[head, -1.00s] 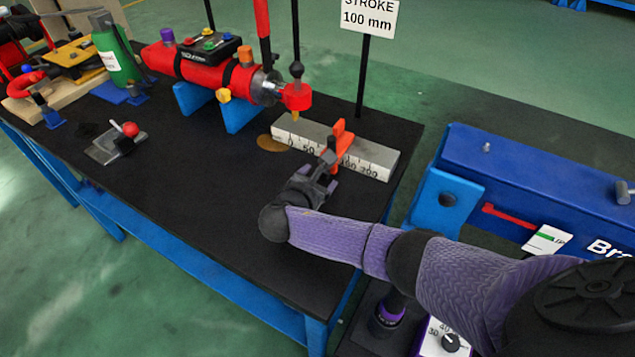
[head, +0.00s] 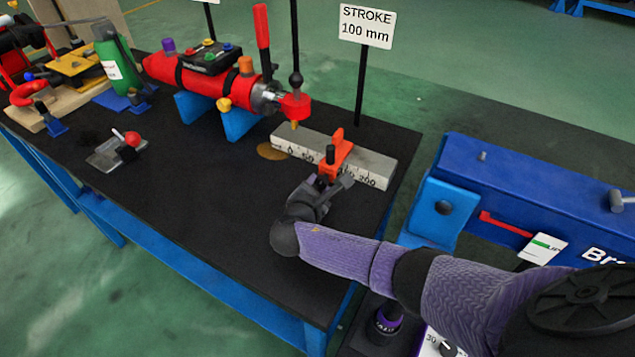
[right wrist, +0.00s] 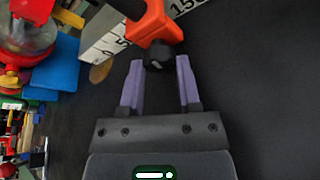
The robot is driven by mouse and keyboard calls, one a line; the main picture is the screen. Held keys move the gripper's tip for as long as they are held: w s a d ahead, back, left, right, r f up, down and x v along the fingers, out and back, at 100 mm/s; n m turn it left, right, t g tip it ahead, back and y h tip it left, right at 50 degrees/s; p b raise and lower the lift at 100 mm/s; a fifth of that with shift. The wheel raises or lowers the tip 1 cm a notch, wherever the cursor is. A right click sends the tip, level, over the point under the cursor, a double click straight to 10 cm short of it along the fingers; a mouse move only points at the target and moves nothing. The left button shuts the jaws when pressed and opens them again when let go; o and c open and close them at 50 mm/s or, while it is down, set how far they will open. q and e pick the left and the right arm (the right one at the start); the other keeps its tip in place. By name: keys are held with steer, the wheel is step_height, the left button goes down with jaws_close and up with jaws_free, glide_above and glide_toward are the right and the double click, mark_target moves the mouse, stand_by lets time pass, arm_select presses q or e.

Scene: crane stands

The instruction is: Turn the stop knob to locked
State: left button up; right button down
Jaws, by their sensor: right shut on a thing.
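The orange stop (head: 338,152) sits astride the grey scale bar (head: 375,167), near the middle of its marks. Its small black stop knob (right wrist: 158,58) faces my right gripper. In the right wrist view my right gripper (right wrist: 159,68) has its two purple fingers on either side of the knob, shut on it. In the head view the right gripper (head: 328,181) reaches the front of the stop and partly hides the knob. I cannot read which way the knob is turned. My left gripper is not in view.
A red cylinder (head: 205,68) with a black button box lies on blue supports behind the bar. A sign reading STROKE 100 mm (head: 367,27) stands behind. A blue machine (head: 540,185) is at the right. The black table top (head: 215,190) is clear at the front left.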

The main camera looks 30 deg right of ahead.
steer(key=shift+m, duration=0.4)
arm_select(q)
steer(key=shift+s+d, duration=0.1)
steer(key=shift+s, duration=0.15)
arm_select(e)
steer(key=shift+c, duration=1.5)
jaws_free()
